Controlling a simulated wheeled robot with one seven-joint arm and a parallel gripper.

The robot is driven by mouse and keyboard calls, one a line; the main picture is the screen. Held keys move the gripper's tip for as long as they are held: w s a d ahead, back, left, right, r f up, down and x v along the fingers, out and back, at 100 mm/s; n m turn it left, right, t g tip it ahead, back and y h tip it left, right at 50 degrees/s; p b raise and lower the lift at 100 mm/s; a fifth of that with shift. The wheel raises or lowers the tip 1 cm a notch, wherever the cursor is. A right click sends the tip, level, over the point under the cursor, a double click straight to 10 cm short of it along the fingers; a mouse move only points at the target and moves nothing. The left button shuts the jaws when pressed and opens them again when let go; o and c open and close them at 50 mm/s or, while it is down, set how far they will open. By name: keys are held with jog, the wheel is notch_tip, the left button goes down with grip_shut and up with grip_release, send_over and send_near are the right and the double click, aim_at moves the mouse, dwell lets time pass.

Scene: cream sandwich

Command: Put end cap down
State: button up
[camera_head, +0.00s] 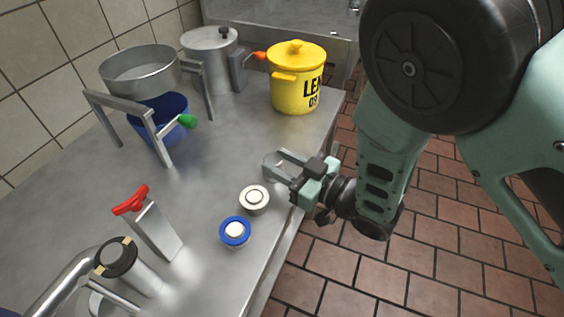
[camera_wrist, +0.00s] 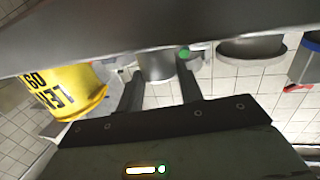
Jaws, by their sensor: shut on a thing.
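My gripper (camera_head: 280,166) reaches over the right edge of the steel counter, its fingers pointing left and shut on a small shiny grey round piece (camera_head: 271,160), which looks like the end cap. The fingers partly cover it, and I cannot tell whether it touches the counter.
A pale round piece (camera_head: 254,199) and a blue-rimmed one (camera_head: 235,232) lie on the counter (camera_head: 210,175) near my gripper. A yellow lidded pot (camera_head: 297,80) stands behind. A red-handled metal piece (camera_head: 156,228) stands front left. The middle of the counter is clear.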

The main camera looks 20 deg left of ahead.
jog(key=shift+f, duration=0.2)
jog(key=o, duration=1.2)
jog(key=shift+o, duration=0.2)
jog(key=shift+r, duration=0.1)
jog(key=shift+r, duration=0.2)
jog(key=v, duration=1.2)
jog(key=shift+b, duration=0.45)
jog(key=shift+f, duration=0.1)
